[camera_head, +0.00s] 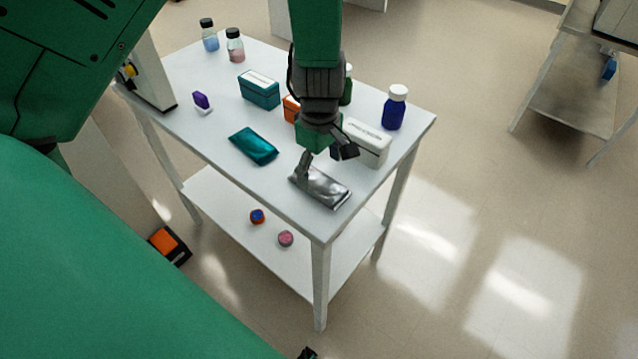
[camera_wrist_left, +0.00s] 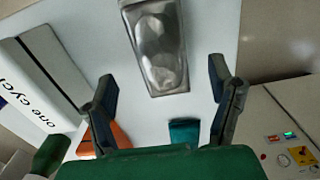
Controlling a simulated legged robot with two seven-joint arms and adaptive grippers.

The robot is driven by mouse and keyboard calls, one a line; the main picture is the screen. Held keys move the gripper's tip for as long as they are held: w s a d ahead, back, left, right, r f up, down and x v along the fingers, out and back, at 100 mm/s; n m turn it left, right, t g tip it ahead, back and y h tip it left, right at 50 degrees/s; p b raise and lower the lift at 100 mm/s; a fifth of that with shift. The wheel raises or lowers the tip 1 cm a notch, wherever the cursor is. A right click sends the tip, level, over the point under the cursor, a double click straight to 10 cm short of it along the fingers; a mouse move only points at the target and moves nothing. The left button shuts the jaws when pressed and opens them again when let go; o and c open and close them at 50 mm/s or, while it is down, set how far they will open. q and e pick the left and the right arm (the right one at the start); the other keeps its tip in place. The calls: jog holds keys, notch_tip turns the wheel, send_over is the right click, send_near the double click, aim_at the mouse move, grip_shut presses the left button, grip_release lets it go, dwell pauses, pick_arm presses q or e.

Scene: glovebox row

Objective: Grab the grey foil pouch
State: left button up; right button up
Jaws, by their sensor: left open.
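The grey foil pouch (camera_head: 325,190) lies flat near the front edge of the white table, its silver surface crinkled. In the left wrist view the pouch (camera_wrist_left: 158,50) lies upright in the picture at the top centre, beyond the fingertips. My left gripper (camera_head: 326,160) is open and empty, pointing down just above the pouch's far side. In the left wrist view its two fingers (camera_wrist_left: 162,85) are spread wide, with the pouch's near end lined up between them. Whether a fingertip touches the pouch I cannot tell. My right gripper is not in view.
A white box (camera_head: 368,145) stands close to the right of the gripper, with a blue bottle (camera_head: 394,108) behind it. A teal pouch (camera_head: 254,146) lies to the left. An orange box (camera_head: 291,108) and a teal box (camera_head: 259,90) stand behind. The table's front edge is close to the grey pouch.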

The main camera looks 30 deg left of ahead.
aim_at(320, 182)
pick_arm(q)
jog(key=f, duration=0.3)
jog(key=shift+s+d+f, duration=0.1)
jog(key=shift+d+f, duration=0.2)
jog(key=shift+f, duration=0.1)
jog(key=shift+a+f, duration=0.1)
jog(key=shift+f, duration=0.15)
jog(key=shift+a, duration=0.2)
jog(key=shift+c, duration=1.3)
jog(key=c, duration=0.6)
jog(key=shift+a, duration=0.1)
jog(key=c, duration=0.5)
jog(key=shift+o, duration=0.2)
jog(key=shift+d+r, duration=0.1)
jog(key=shift+d, duration=0.1)
